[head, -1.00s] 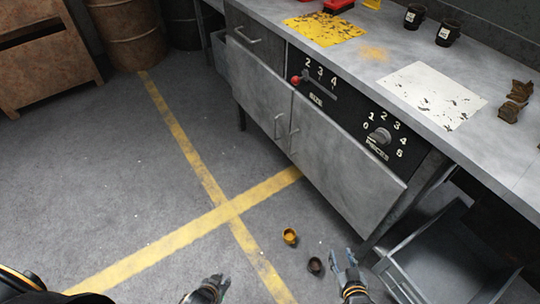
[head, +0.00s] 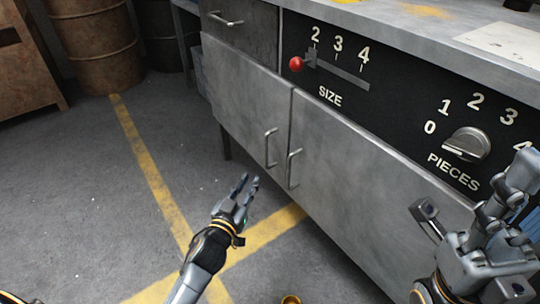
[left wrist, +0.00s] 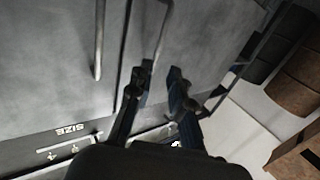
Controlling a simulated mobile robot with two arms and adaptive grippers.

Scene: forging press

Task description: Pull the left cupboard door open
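The left cupboard door (head: 235,95) is a grey metal panel and looks shut, beside the right door (head: 365,185). Its handle (head: 270,147) is a vertical bar near its right edge. In the left wrist view, the left door's handle (left wrist: 162,35) lies just beyond and between the fingertips. My left gripper (head: 246,183) is open and empty, below and left of the handle; I see no contact. It also shows in the left wrist view (left wrist: 158,80). My right gripper (head: 475,190) is open in front of the right door's upper part.
The right door's handle (head: 292,168) is close beside the left one. Above are a drawer handle (head: 226,20), a red slider knob (head: 296,64) and a pieces dial (head: 467,144). A rusty barrel (head: 95,50) stands at the back left. The floor before the left door is clear.

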